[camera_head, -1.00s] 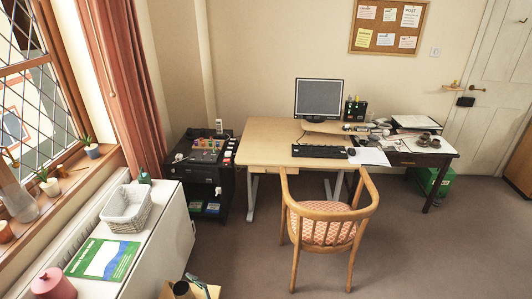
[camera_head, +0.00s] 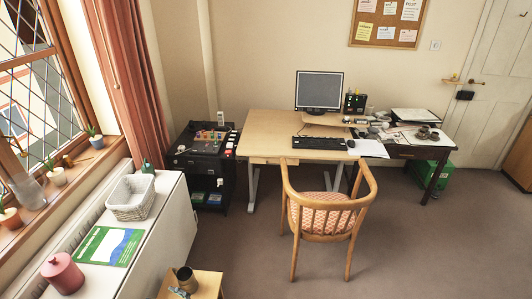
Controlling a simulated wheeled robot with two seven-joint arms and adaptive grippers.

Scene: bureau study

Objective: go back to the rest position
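Neither of my grippers nor any arm shows in the head view. The task names no object. The head view shows a room with a wooden desk (camera_head: 268,133) against the back wall and a wooden armchair (camera_head: 326,217) with a patterned seat in front of it.
A white cabinet (camera_head: 150,235) under the window bears a basket (camera_head: 131,197), a green booklet (camera_head: 108,246) and a pink pot (camera_head: 63,273). A small wooden stool (camera_head: 208,283) stands at the bottom edge. A black trolley (camera_head: 204,165) stands left of the desk. Carpet (camera_head: 440,250) is free at right.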

